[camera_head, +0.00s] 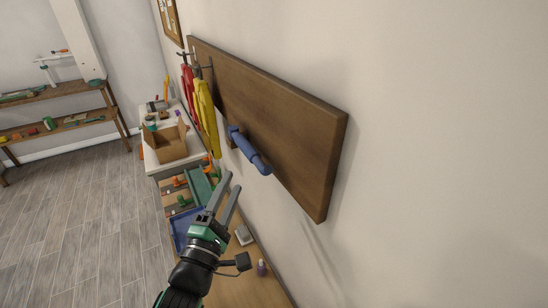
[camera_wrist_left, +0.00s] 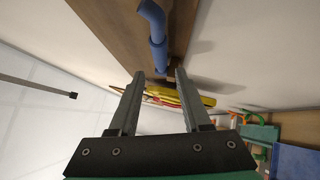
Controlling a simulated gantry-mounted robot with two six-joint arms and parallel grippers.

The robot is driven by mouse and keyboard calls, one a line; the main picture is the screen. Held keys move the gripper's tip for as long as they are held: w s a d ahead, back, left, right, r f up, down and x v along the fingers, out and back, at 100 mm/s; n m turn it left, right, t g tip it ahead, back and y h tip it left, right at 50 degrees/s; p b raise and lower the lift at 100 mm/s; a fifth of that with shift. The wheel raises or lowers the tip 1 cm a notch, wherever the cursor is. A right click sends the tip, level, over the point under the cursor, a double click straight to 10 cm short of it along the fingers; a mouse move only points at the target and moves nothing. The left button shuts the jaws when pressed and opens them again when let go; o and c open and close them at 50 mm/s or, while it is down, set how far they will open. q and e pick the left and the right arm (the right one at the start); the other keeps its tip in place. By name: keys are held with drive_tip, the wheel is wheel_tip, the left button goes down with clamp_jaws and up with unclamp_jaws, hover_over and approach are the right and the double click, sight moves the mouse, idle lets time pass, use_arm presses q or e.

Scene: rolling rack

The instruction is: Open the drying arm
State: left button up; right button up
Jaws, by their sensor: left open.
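The blue drying arm (camera_head: 249,150) is mounted on the dark wooden board (camera_head: 275,115) on the wall. It runs down and to the right in the head view, close in front of the board. In the left wrist view the blue arm (camera_wrist_left: 157,35) shows at the top, with a bent end. My left gripper (camera_head: 232,181) is open and empty, below and a little left of the blue arm's free end in the head view. In the left wrist view its fingertips (camera_wrist_left: 160,74) are spread just below the blue arm, with no clear contact. My right gripper is out of view.
Yellow (camera_head: 206,112) and red (camera_head: 188,85) items hang from hooks at the board's far end. Below stand a bench with a cardboard box (camera_head: 170,145), a blue tray (camera_head: 182,225) and a green tray (camera_head: 201,186). Shelves stand far left. The wall right of the board is bare.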

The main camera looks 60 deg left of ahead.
sight(244, 150)
use_arm(q)
drive_tip(key=p+x, duration=0.1)
drive_tip(key=x, duration=0.9)
drive_tip(key=shift+w+a+r, duration=0.15)
drive_tip(key=shift+a+r, duration=0.05)
drive_tip(key=shift+a, duration=0.05)
drive_tip(key=shift+w+a, duration=0.45)
drive_tip(key=shift+w, duration=0.05)
clamp_jaws()
idle(0.7)
